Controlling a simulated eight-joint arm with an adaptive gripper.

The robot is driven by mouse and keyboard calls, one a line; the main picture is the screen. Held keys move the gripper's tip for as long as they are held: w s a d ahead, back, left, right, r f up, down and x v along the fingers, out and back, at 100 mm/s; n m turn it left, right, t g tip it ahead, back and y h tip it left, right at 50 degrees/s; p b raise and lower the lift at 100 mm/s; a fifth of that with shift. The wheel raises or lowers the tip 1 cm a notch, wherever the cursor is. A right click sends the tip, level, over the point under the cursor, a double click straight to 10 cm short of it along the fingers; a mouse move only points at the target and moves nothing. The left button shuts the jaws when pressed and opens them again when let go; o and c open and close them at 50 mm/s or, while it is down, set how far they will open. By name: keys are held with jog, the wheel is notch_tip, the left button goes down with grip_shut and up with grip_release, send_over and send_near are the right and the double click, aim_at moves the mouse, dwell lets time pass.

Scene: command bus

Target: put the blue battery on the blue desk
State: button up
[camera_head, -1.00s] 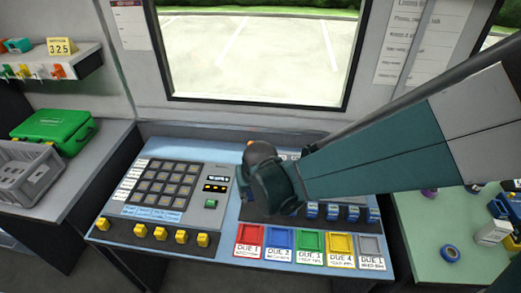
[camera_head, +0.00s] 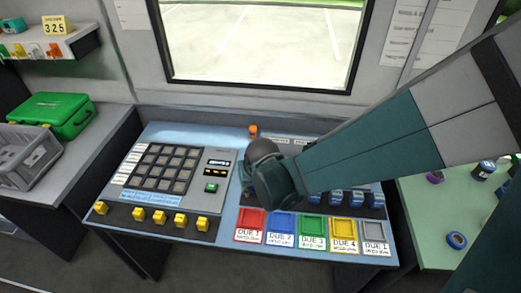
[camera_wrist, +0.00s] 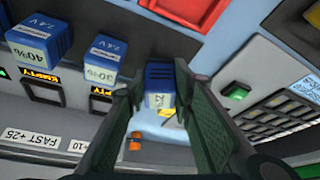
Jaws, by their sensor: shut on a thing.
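My gripper (camera_wrist: 154,88) shows in the wrist view with its two dark green fingers closed on a blue battery (camera_wrist: 159,76). The battery has a white label with a percent mark, too small to read surely. In the head view my wrist hides the fingers and the held battery. The blue desk (camera_head: 182,131) stands below the window, and my gripper is over its middle. In the wrist view more blue batteries, labelled 40% (camera_wrist: 40,38) and 30% (camera_wrist: 98,56), sit in the charger to the left of the held one.
The desk carries a keypad panel (camera_head: 165,165), yellow knobs (camera_head: 160,217) and coloured DUE trays, such as the red one (camera_head: 250,220). A small orange thing (camera_head: 252,130) stands at its back. A green table (camera_head: 435,225) is at right, a grey bench (camera_head: 88,160) at left.

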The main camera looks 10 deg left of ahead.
jog(key=shift+f+b, duration=0.5)
jog(key=shift+f, duration=0.25)
dwell(0.6)
jog(key=o, duration=1.1)
jog(key=shift+r, duration=0.2)
jog(key=shift+v, duration=5.85)
